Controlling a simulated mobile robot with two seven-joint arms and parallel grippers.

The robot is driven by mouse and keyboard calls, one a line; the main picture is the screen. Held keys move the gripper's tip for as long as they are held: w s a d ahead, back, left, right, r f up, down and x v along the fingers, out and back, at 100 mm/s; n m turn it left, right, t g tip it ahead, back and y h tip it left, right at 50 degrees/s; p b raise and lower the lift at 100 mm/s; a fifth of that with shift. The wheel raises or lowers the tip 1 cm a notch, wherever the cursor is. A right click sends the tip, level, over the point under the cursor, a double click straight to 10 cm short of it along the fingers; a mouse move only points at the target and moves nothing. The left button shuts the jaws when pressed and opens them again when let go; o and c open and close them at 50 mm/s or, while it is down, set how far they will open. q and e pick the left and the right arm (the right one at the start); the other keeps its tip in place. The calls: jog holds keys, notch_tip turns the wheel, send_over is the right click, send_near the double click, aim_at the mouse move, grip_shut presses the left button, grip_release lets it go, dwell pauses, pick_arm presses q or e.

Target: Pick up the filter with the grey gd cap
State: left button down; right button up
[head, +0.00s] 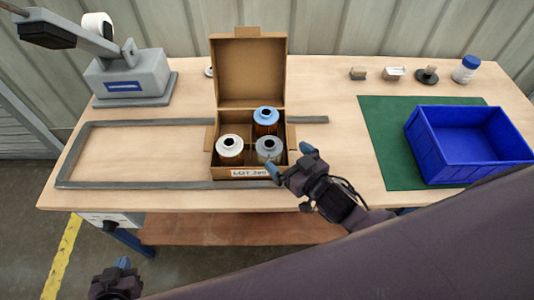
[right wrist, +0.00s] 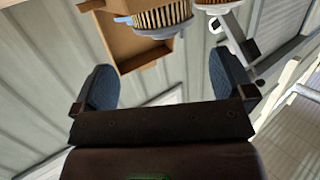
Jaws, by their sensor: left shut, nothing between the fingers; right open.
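An open cardboard box (head: 240,172) on the table holds three filters. The filter with the grey cap (head: 269,147) stands at its front right, upright beside a white-capped filter (head: 229,148) and in front of a blue-capped filter (head: 266,117). My right gripper (head: 291,161) is open and empty just right of the box's front right corner, apart from the grey-capped filter. In the right wrist view, a pleated filter (right wrist: 162,16) shows beyond the open fingers; its cap is not clear. My left gripper (head: 122,266) is shut and empty, low at the left, off the table's front edge.
The box lid (head: 248,70) stands up at the back. A blue bin (head: 430,150) stands on a green mat (head: 385,135) at the right. A grey press (head: 130,75) stands at the back left. A grey frame (head: 75,160) lies on the left of the table.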

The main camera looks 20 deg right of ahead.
aim_at(273, 148)
jog(key=x, duration=0.8)
jog(key=shift+s+a+f, duration=0.1)
jog(key=shift+a+f, duration=0.05)
jog(key=shift+a, duration=0.1)
jog(key=c, duration=1.1)
